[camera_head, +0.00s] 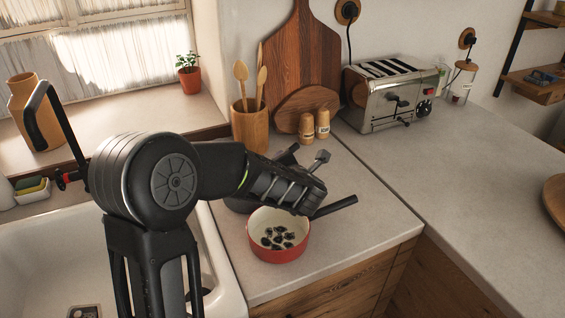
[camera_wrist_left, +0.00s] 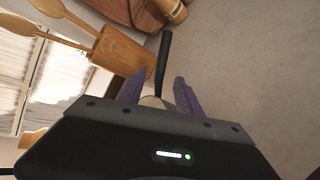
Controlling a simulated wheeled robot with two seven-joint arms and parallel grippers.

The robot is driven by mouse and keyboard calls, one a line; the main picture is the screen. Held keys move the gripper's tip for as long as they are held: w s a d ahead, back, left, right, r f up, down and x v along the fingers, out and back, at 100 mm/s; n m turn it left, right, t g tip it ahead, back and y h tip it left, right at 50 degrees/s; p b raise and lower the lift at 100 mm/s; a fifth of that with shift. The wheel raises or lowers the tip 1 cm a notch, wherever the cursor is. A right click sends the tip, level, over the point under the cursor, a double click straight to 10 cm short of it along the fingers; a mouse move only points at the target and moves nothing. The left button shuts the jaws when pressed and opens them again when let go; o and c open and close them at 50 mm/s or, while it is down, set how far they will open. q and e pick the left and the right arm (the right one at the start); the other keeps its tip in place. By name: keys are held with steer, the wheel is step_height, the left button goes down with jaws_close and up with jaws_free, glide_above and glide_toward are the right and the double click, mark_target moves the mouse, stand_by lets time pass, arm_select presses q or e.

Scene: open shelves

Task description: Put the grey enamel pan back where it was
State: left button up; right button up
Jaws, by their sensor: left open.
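A dark grey pan (camera_head: 238,205) stands on the counter behind the red pan, mostly hidden by my left arm. A black handle (camera_wrist_left: 163,55) shows in the left wrist view, running away toward the wooden boards between my spread left fingers, with a small pale patch at its near end; it seems to be the grey pan's handle. My left gripper (camera_wrist_left: 159,80) is open, its fingers on either side of this handle. Contact with the handle cannot be told. My right gripper is not in view.
A red pan (camera_head: 278,254) with dark pieces inside stands close in front, its black handle (camera_head: 335,206) pointing right. A utensil pot (camera_head: 250,128), two shakers (camera_head: 322,124) and a toaster (camera_head: 385,100) stand behind. The sink (camera_head: 40,240) is left. The right counter (camera_head: 460,170) is mostly clear.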

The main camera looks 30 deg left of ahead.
arm_select(q)
steer(key=shift+v, duration=1.85)
